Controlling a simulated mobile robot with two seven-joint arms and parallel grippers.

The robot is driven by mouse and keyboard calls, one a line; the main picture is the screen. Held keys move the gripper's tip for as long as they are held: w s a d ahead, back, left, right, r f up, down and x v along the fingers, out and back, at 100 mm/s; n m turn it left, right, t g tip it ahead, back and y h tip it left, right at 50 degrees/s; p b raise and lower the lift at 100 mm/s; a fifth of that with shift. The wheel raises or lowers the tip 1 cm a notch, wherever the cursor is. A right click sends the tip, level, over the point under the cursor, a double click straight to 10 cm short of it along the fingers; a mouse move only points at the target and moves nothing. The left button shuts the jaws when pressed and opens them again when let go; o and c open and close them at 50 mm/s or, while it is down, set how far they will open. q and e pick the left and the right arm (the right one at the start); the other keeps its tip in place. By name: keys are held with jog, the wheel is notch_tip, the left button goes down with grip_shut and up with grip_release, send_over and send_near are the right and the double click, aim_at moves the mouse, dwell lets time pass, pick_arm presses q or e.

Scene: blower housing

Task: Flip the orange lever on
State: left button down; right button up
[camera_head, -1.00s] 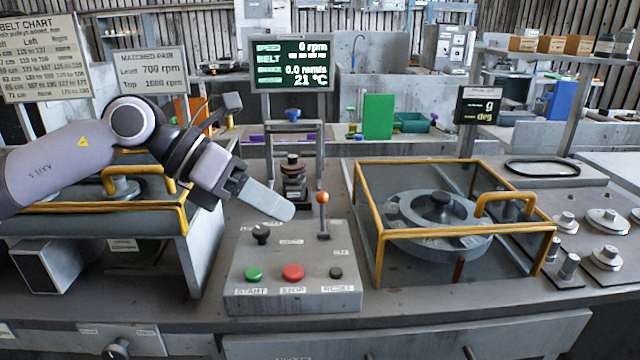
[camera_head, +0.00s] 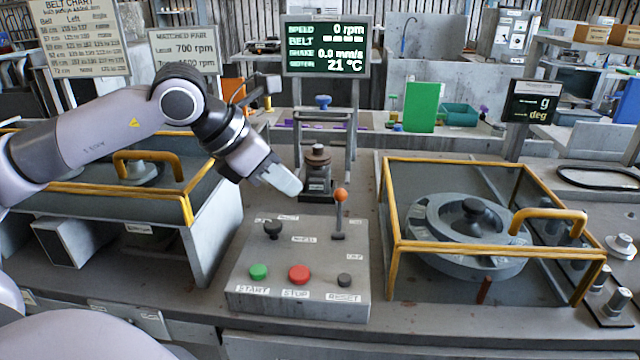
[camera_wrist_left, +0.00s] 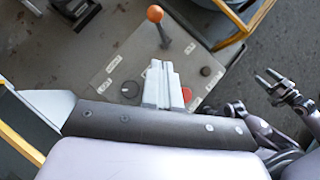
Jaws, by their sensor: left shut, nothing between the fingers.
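The orange lever (camera_head: 340,197) is a short stalk with an orange ball on top. It stands near the back right of the grey control box (camera_head: 330,307), close to upright in the head view. It also shows in the left wrist view (camera_wrist_left: 156,15), its stalk leaning toward the upper left there. My left gripper (camera_head: 294,188) is shut and empty, above the back of the box, to the left of the lever ball and apart from it. Its closed fingers (camera_wrist_left: 158,70) show in the left wrist view. My right gripper (camera_wrist_left: 268,84) seems to show at the right there, fingers apart.
The box carries a black knob (camera_head: 272,230), a green button (camera_head: 258,271), a red button (camera_head: 299,274) and a black reset button (camera_head: 344,280). A yellow-framed guard (camera_head: 396,262) stands right of the box, another (camera_head: 188,208) at left. A screen (camera_head: 327,47) stands behind.

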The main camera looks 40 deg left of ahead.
aim_at(340, 213)
pick_arm(q)
jog(key=w+d+f+p, duration=0.2)
jog(key=w+f, duration=0.1)
jog(key=w, duration=0.2)
jog(key=shift+w+d+f, duration=0.2)
jog(key=shift+d+f, duration=0.05)
jog(key=shift+d, duration=0.05)
